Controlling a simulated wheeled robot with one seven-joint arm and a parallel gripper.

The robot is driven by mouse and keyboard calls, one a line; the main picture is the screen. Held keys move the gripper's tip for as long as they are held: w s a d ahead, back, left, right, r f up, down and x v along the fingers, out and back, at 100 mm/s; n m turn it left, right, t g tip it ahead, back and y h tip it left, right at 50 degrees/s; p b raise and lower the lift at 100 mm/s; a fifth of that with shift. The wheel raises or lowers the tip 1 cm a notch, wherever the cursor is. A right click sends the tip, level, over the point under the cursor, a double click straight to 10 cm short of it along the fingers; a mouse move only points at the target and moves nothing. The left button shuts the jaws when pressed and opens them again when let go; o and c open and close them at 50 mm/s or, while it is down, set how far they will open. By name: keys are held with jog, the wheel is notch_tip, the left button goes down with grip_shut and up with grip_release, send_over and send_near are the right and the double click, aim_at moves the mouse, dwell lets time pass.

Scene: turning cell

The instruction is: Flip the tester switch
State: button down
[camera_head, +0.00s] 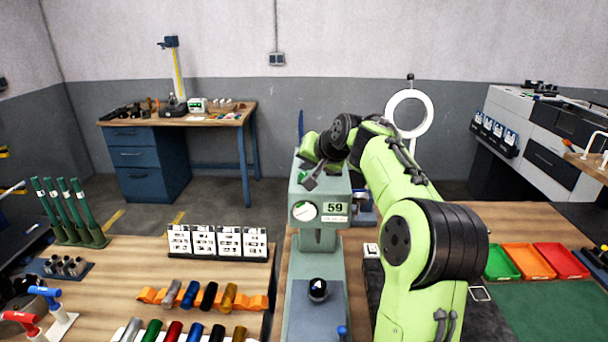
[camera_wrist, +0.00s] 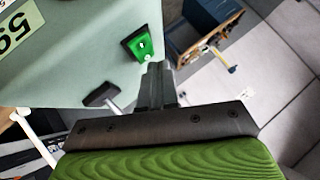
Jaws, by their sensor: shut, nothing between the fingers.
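The tester is a grey-green machine (camera_head: 320,232) with a round dial and a "59" display on its front. In the wrist view its housing (camera_wrist: 75,60) fills the upper left. The tester switch (camera_wrist: 140,45) is a green rocker in a dark frame on that housing, with a small pale round spot beside it. My gripper (camera_wrist: 155,70) is shut and empty, its fingertips just below and right of the switch. I cannot tell whether they touch it.
A dark handle (camera_wrist: 101,94) sticks out from the tester left of my fingers. A black knob (camera_head: 317,289) stands on the tester's base. White card holders (camera_head: 217,241) and coloured cylinders lie on the bench to the left. Green, orange and red trays (camera_head: 535,262) are on the right.

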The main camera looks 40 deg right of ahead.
jog(key=shift+f, duration=0.35)
jog(key=shift+r, duration=0.1)
dwell(0.4)
jog(key=shift+a+r+p, duration=0.1)
jog(key=shift+r+p, duration=0.3)
jog(key=shift+r, duration=0.35)
jog(key=r+p, duration=0.4)
jog(key=r, duration=0.1)
jog(key=shift+s+a+r, duration=0.1)
jog(key=shift+s+a, duration=0.05)
jog(key=shift+s, duration=0.15)
